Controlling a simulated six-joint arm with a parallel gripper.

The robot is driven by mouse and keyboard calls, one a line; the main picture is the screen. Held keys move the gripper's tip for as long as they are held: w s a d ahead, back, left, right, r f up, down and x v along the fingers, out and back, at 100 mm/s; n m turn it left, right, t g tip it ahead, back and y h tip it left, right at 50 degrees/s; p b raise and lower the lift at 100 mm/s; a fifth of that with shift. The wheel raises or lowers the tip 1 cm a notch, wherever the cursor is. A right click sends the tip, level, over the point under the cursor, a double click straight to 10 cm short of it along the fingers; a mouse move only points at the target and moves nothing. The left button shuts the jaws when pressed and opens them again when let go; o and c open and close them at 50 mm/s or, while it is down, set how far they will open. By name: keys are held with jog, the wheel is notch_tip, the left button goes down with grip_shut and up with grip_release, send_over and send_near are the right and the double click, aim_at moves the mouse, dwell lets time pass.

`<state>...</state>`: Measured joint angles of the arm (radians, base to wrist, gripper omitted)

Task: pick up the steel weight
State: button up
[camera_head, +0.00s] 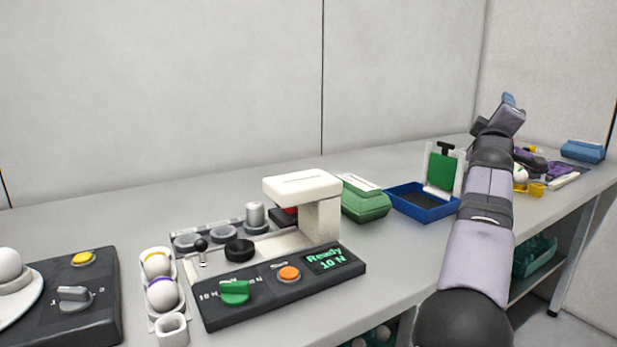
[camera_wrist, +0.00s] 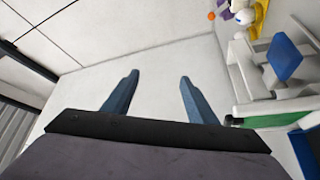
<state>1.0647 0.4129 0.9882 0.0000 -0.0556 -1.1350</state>
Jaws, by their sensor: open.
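The steel weight appears to be the short light-grey cylinder (camera_head: 255,214) in the head view. It stands upright at the right end of a dark tray (camera_head: 177,255) holding round grey discs, behind the tester with the green display. My gripper (camera_head: 509,100) is far off to the right and raised at the end of my arm, well apart from the weight. In the wrist view my gripper (camera_wrist: 159,78) shows two blue fingers spread wide with nothing between them. The weight does not show in the wrist view.
The tester (camera_head: 302,187) with a cream overhanging head stands just right of the weight. A green egg box (camera_head: 366,206) and a blue tray (camera_head: 393,195) lie farther right. Egg cups (camera_head: 158,290) stand at the left front. The bench behind the disc tray is clear.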

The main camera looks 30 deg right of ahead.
jog(key=w+a+f+y+p, duration=0.2)
jog(key=w+a+y+p, duration=0.1)
jog(key=w+p, duration=0.4)
jog(key=w+a+f+y+p, duration=0.1)
jog(key=w+a+y+p, duration=0.2)
jog(key=w, duration=0.5)
jog(key=w+a+f+g+y+p, duration=0.1)
jog(key=w+a+f+y+p, duration=0.2)
jog(key=w+a+p, duration=0.3)
jog(key=w+a+f+y+p, duration=0.3)
jog(key=w+a+p, duration=0.1)
jog(key=a+p, duration=0.3)
jog(key=n+g+y+p, duration=0.2)
jog(key=g+y+p, duration=0.55)
jog(key=p, duration=1.25)
send_over(255, 204)
jog(key=shift+a+f+g+h, duration=0.1)
jog(key=shift+f+g+h, duration=0.65)
jog(key=shift+f, duration=0.2)
jog(key=shift+s+f+p, duration=0.15)
jog(key=shift+f+p, duration=1.55)
jog(key=shift+f, duration=2.05)
jog(key=c, duration=1.2)
